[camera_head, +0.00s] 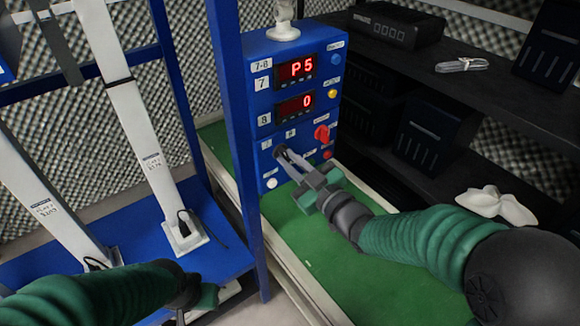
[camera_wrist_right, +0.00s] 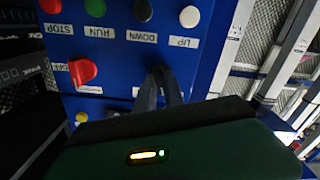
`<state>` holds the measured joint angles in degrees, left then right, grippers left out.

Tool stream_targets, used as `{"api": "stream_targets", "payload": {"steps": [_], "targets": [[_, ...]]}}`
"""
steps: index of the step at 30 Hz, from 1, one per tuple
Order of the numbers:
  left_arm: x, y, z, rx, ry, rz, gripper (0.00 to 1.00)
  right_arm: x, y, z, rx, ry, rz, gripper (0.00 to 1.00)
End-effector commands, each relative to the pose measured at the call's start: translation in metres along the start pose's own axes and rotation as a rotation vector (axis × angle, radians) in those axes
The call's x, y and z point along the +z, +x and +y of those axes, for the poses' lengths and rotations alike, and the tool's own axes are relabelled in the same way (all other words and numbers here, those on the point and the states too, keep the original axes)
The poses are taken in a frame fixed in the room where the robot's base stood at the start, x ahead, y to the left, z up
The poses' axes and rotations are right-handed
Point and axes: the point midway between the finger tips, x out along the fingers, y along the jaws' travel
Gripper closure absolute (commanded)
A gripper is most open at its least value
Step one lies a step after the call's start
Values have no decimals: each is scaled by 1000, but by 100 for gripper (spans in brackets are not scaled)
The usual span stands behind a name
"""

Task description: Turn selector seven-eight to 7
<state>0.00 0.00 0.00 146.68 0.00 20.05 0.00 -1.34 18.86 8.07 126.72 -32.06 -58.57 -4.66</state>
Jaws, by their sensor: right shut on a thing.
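A blue control panel (camera_head: 258,95) carries a label "7-8", a red display (camera_head: 298,69) reading "P5" for 7 and another (camera_head: 295,104) reading "0" for 8. My right gripper (camera_head: 283,153) is at the lower panel face, its fingers closed around a small dark selector knob (camera_wrist_right: 158,72), beneath small labels. The fingers hide most of the knob, so I cannot tell which way it points. My left gripper (camera_head: 200,298) is low at the left, away from the panel, and its fingers are not clear.
A red knob (camera_head: 322,134) sits right of my right gripper. Red, green, black and white buttons line the panel's bottom, including the white UP button (camera_wrist_right: 190,17), close to the fingers. Black shelves (camera_head: 470,90) stand at the right. A blue post (camera_head: 238,150) stands left of the panel.

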Motion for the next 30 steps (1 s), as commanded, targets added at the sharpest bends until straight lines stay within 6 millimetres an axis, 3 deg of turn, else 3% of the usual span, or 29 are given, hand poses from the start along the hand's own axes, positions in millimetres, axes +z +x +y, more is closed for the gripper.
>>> {"api": "stream_targets", "payload": {"steps": [10, 27, 28, 30], "targets": [[3, 14, 0, 0, 0, 0, 64, 2, 0, -2, -3, -160, -3, 100], [4, 15, 0, 0, 0, 0, 64, 2, 0, -2, -6, -194, -4, 100], [4, 15, 0, 0, 0, 0, 64, 2, 0, -2, -6, -194, -4, 85], [4, 15, 0, 0, 0, 0, 64, 2, 0, -2, -5, -193, -3, 76]]}}
